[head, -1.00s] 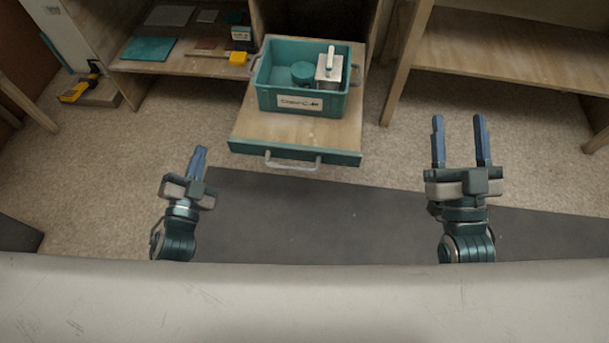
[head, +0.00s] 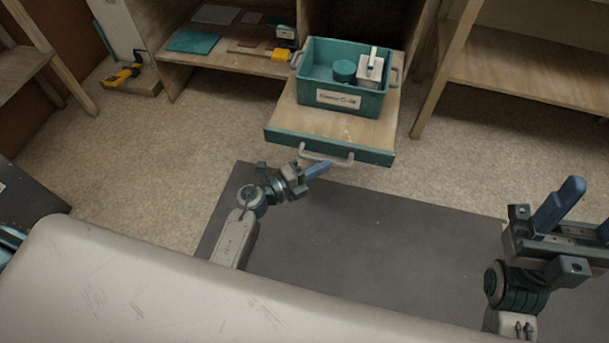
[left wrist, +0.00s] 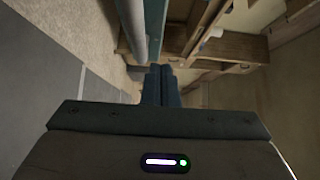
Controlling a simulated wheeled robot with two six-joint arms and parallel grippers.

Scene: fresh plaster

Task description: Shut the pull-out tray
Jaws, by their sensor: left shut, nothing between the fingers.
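The pull-out tray (head: 335,138) is a wooden board with a teal front and a grey bar handle (head: 327,159). It stands out from the cabinet and bears a teal crate (head: 318,98). My left gripper (head: 318,169) is shut and empty, its blue fingertips just in front of the tray's front, by the handle; contact cannot be told. In the left wrist view the shut fingers (left wrist: 160,85) point towards the tray's teal front (left wrist: 156,20), with the grey handle (left wrist: 133,30) beside it. My right gripper (head: 585,212) is open and empty at the right edge, partly cut off.
The crate holds a round teal tin (head: 344,71) and a pale box-shaped item (head: 369,70). A shelf (head: 225,62) with flat sheets is left of the tray; another wooden unit (head: 530,75) stands right. A dark mat (head: 360,230) covers the near floor.

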